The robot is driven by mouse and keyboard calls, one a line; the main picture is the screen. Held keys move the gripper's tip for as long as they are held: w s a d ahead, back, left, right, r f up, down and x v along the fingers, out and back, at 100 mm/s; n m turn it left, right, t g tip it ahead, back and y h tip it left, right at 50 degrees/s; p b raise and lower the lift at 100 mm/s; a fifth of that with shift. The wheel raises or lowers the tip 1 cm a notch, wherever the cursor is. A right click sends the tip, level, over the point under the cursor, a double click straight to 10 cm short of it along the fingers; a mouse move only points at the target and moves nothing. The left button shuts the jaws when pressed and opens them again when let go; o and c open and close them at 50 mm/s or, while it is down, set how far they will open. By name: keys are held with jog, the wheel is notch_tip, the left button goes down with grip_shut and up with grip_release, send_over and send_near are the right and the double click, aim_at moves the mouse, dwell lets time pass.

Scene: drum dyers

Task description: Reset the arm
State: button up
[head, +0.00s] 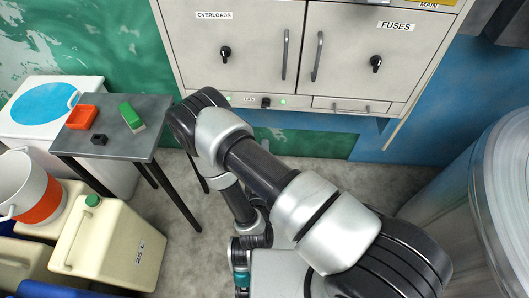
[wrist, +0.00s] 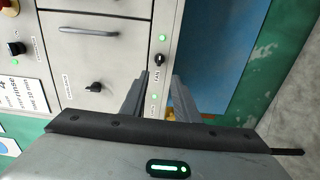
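My arm spans the middle of the head view, bent in front of a grey electrical cabinet (head: 260,60). I cannot make out my gripper's fingers in the head view. In the wrist view my gripper (wrist: 160,78) has its two fingers apart with nothing held between them. The cabinet (wrist: 130,20) is ahead of it there, turned sideways, with the black FAN knob (wrist: 160,60) and green lights close to the fingertips' line. I cannot tell the exact distance from the fingers to the panel.
A dark table (head: 145,130) at the left holds an orange tray (head: 82,117), a green-topped brush (head: 132,115) and a small black block (head: 99,139). A cream jerrycan (head: 110,245) and a white-orange bucket (head: 40,205) stand nearer. A large metal drum (head: 505,190) is at the right.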

dwell(0.3)
jog(key=w+d+r+m+g+h+p, duration=0.1)
jog(key=w+d+r+m+h, duration=0.2)
jog(key=d+r+h, duration=0.45)
jog(key=w+d+r+m+g+h+p, duration=0.2)
jog(key=w+d+r+m+h, duration=0.15)
jog(key=r, duration=0.75)
jog(key=s+d+r+m+g+h+p, duration=0.1)
jog(key=s+d+r+m+g+h, duration=0.1)
jog(key=s+d+r+m+g, duration=0.35)
jog(key=s+d+r+m+g+h+p, duration=0.1)
jog(key=s+d+r+m+g+h, duration=0.1)
jog(key=s+d+r+g, duration=0.4)
jog(key=s+d+r+m+g+y+p, duration=0.25)
jog(key=s+r+g+y, duration=0.25)
jog(key=s+r+y, duration=0.25)
jog(key=s+a+r+t+y+p, duration=0.1)
jog(key=a+r+t+y+p, duration=0.2)
jog(key=a+r+t+y, duration=0.4)
notch_tip(320, 180, up, 4)
jog(key=shift+s+a+r+m+y, duration=0.1)
jog(key=shift+s+a+m+y, duration=0.15)
jog(key=shift+a+m+y, duration=0.45)
